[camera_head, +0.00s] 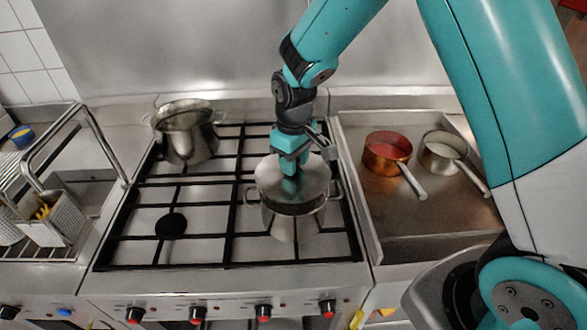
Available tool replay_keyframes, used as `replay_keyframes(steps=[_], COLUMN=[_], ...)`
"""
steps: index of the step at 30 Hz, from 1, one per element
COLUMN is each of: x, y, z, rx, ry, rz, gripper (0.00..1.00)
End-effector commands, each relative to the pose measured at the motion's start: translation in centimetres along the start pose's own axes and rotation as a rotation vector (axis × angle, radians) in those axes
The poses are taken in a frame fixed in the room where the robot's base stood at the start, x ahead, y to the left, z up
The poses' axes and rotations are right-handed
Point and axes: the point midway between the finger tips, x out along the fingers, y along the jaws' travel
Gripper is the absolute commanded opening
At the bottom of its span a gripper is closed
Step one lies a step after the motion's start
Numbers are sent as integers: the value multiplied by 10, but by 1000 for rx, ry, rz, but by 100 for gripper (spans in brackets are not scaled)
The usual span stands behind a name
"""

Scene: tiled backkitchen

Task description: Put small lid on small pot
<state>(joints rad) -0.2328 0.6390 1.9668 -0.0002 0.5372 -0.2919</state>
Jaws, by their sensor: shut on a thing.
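The small pot (293,224) is a steel pot with two side handles, standing on the right part of the gas hob. The small lid (268,178) is a round, shiny steel disc directly over the pot's mouth. My gripper (290,167) points down and is shut on the top middle of the lid, where its fingers hide the knob. The lid covers most of the pot's opening from this view. I cannot tell whether it rests on the rim or hangs just above it.
Another steel pot (187,143) stands at the hob's back left. A copper pan (386,158) and a steel saucepan (440,156) stand on the right counter, handles toward the front. The hob's front left is clear.

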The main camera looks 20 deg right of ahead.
Motion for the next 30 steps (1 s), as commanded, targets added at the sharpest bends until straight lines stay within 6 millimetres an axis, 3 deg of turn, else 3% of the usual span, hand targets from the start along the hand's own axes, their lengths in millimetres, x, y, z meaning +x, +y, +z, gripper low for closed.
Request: replay_keyframes(steps=[10,11,17,18,21,30], x=[39,41,44,44,44,41], y=[-1,-1,-1,-1,-1,-1], z=[-1,-1,-1,0,0,-1], rx=[-2,-2,-1,-1,-1,-1], ry=[-1,1,2,1,0,2], rz=[0,0,1,0,0,1], gripper=[4,0,0,42,60,60])
